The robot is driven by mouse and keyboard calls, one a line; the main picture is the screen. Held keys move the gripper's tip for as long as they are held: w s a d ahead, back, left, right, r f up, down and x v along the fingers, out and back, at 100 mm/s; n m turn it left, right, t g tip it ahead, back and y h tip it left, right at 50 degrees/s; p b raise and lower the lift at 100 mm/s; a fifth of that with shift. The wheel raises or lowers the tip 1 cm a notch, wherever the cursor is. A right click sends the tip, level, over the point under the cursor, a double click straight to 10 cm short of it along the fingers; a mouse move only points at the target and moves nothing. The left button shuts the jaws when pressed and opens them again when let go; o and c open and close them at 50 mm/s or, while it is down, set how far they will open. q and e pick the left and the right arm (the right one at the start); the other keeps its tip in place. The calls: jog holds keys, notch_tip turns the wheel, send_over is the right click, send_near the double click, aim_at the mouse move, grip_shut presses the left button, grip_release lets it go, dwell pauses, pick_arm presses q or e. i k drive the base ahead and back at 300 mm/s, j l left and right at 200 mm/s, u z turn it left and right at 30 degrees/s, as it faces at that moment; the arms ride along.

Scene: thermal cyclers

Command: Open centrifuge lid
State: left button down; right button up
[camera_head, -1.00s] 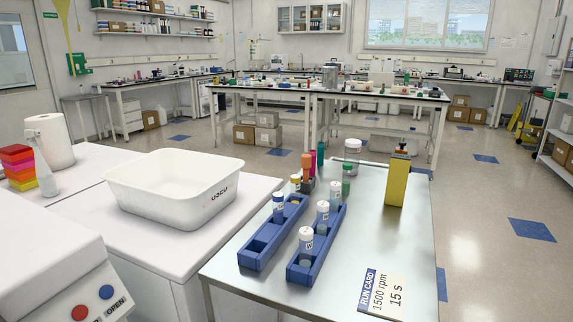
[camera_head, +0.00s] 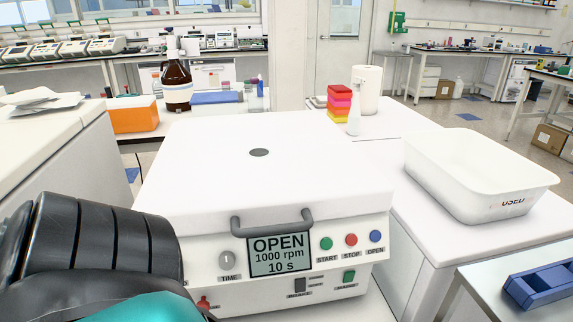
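The white centrifuge (camera_head: 345,274) stands in the middle of the view. Its lid (camera_head: 310,170) lies flat and looks closed, with a small dark round spot on top. A grey handle (camera_head: 272,221) sits at the lid's front edge. The display (camera_head: 281,255) reads OPEN, 1000 rpm, 10 s. Green START, red STOP and blue OPEN buttons (camera_head: 375,237) are to its right. A time knob (camera_head: 226,259) is to its left. Black and teal links of my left arm fill the lower left corner and hide part of the centrifuge's front. Neither gripper shows.
A white tub (camera_head: 480,178) stands on the bench to the right, with a blue rack (camera_head: 540,286) on a table at lower right. A paper roll (camera_head: 368,90) and spray bottle (camera_head: 354,112) stand behind. A brown bottle (camera_head: 176,78) and orange box (camera_head: 133,114) are back left.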

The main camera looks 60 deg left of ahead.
aim_at(256, 177)
jog(key=u, duration=1.95)
